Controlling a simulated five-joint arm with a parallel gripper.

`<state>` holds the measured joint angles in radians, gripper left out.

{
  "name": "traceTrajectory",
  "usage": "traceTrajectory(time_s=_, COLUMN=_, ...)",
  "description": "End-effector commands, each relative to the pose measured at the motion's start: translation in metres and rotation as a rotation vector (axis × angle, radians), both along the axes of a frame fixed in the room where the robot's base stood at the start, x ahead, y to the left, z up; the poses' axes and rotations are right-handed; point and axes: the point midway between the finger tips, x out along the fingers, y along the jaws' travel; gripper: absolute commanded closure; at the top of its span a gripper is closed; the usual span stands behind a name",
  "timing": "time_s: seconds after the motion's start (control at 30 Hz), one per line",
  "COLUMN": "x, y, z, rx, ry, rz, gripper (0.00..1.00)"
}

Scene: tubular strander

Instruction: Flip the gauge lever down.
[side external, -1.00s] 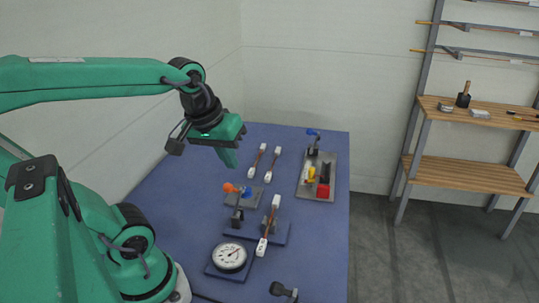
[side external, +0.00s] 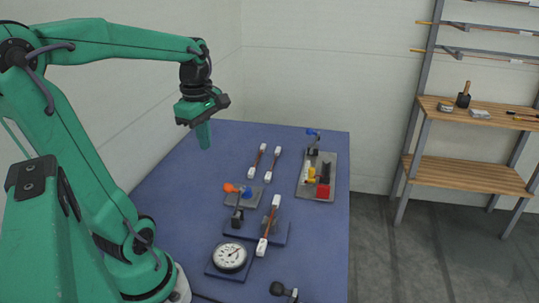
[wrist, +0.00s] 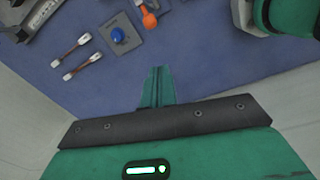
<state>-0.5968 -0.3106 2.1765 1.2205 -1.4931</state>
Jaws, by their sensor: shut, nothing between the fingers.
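The round white dial gauge (side external: 230,256) sits on a dark blue plate near the front of the table. Just behind it, a small dark upright part (side external: 237,219) stands on another blue plate; I cannot tell whether it is the gauge lever. In the wrist view the blue knob (wrist: 117,35) and orange end (wrist: 149,19) show at the top. My gripper (side external: 204,136) is shut and empty, pointing down above the table's far left, apart from everything.
Two white-ended strips (side external: 257,161) lie behind the grey plate, and another (side external: 269,226) lies across the blue plate. A grey tray (side external: 327,168) with coloured parts stands at the back right. A dark knob (side external: 284,291) is at the front edge. The table's left side is clear.

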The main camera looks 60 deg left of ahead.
Motion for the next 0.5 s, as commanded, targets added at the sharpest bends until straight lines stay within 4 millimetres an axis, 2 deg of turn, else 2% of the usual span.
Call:
traceTrajectory(time_s=0.2, x=-0.005, y=0.016, z=-0.001, rx=-0.028, ry=0.031, rz=0.204, gripper=1.0)
traceTrajectory(time_s=0.5, x=-0.007, y=0.021, z=-0.001, rx=-0.038, ry=0.043, rz=0.27, gripper=1.0)
